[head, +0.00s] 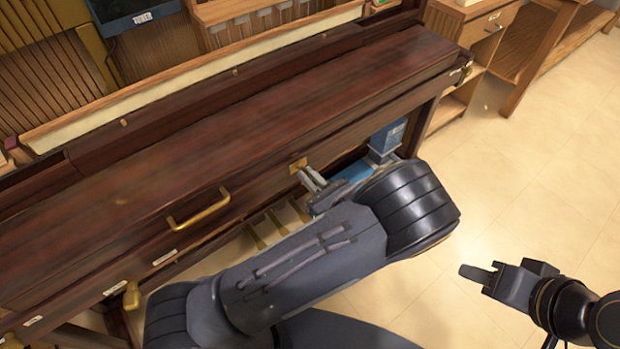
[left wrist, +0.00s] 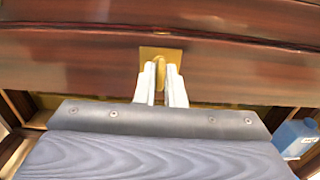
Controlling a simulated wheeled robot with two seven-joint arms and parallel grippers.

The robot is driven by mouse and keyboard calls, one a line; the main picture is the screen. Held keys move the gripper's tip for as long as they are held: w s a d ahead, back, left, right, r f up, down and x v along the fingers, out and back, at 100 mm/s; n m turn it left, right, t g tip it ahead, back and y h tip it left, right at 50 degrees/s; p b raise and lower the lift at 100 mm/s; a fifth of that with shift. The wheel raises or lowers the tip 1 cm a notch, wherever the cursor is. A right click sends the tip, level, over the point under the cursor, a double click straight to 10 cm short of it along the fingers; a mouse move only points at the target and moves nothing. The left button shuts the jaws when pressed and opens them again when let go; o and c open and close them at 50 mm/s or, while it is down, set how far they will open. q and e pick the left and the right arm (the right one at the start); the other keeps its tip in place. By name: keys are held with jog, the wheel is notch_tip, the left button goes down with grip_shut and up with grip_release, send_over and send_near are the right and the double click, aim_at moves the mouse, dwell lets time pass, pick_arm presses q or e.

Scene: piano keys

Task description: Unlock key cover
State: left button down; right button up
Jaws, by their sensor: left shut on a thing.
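The dark reddish-brown wooden key cover (head: 200,150) of the piano is closed along the front. A brass lock plate (head: 298,164) sits on its front face; it also shows in the left wrist view (left wrist: 150,53). My left gripper (head: 312,180) has its pale fingers pointing at this plate. In the left wrist view, the fingers (left wrist: 161,80) are shut on a small brass key (left wrist: 171,76) at the plate, mostly hidden between them. How far the key is turned cannot be told. My right gripper (head: 481,274) is away from the piano, above the floor, seen side-on.
A brass handle (head: 199,210) is on the cover's front, left of the lock. A blue container (head: 387,138) stands under the piano's right side, beside my left arm. A wooden cabinet (head: 473,28) stands behind at the right. The tiled floor (head: 530,170) at right is clear.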

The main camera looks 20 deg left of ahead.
dwell(0.3)
pick_arm(q)
jog(key=c, duration=1.5)
grip_release()
jog(key=v, duration=0.7)
jog(key=shift+s+d, duration=0.25)
jog(key=shift+d, duration=0.1)
